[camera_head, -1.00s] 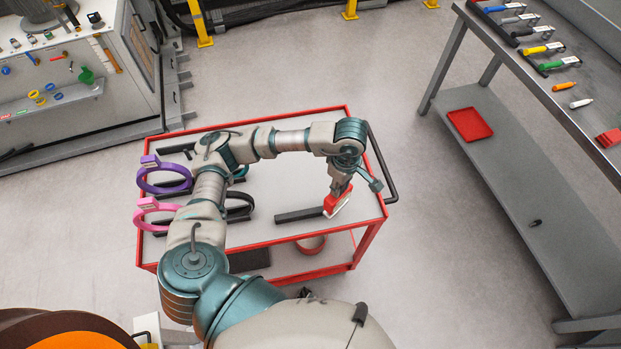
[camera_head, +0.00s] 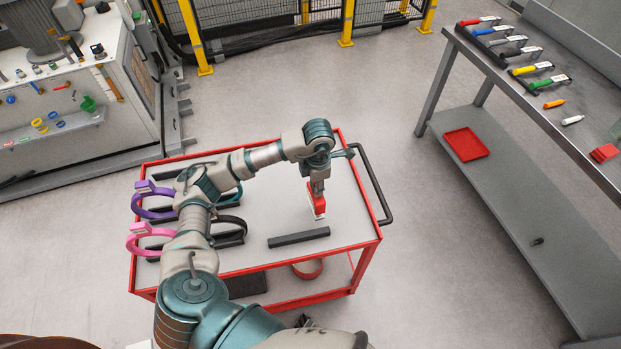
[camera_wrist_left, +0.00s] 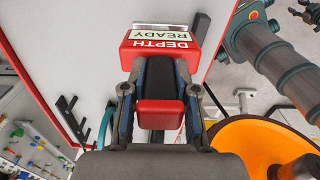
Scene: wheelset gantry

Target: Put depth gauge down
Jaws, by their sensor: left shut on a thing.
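The depth gauge (camera_head: 318,203) is a red block with a whitish lower part, over the right half of the red-framed trolley's grey top (camera_head: 346,222). My left gripper (camera_head: 317,187) points down and is shut on it. In the left wrist view the gauge (camera_wrist_left: 160,46) shows a "DEPTH READY" label and sits between the fingers of my left gripper (camera_wrist_left: 158,80). I cannot tell whether the gauge touches the trolley top. A black bar (camera_head: 298,237) lies on the top, nearer to me than the gauge and apart from it. My right gripper is not in view.
Purple (camera_head: 148,187) and pink (camera_head: 140,232) ring-shaped gauges stand along the trolley's left side, with black holders partly hidden by my arm. A black handle (camera_head: 372,188) is on the right end. A grey bench (camera_head: 510,62) with tools stands at right. The trolley top around the black bar is clear.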

